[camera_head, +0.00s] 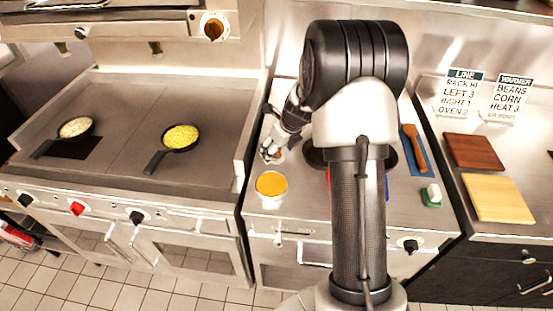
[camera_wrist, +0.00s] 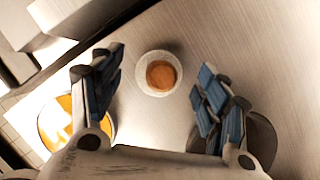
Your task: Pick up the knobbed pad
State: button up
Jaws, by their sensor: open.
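A small green pad with a white knob on top (camera_head: 431,196), which I take as the knobbed pad, sits on the steel counter at the right in the head view, near the counter's right edge. It does not show in the wrist view. My gripper (camera_head: 270,153) is far to its left, on the other side of my arm, over the left part of the counter. In the wrist view my gripper (camera_wrist: 158,78) is open, with nothing held between its blue-padded fingers. A small white bowl with orange-brown contents (camera_wrist: 160,75) shows between the fingers, below them.
A yellow-filled container (camera_head: 271,185) stands near my gripper. A blue board with a brown-handled tool (camera_head: 415,148) lies behind the pad. Dark and light cutting boards (camera_head: 497,198) are at the right. Two pans (camera_head: 180,138) sit on the left griddle. My arm hides the middle counter.

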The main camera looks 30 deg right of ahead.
jog(key=shift+x, duration=0.9)
jog(key=shift+r, duration=0.15)
jog(key=c, duration=1.1)
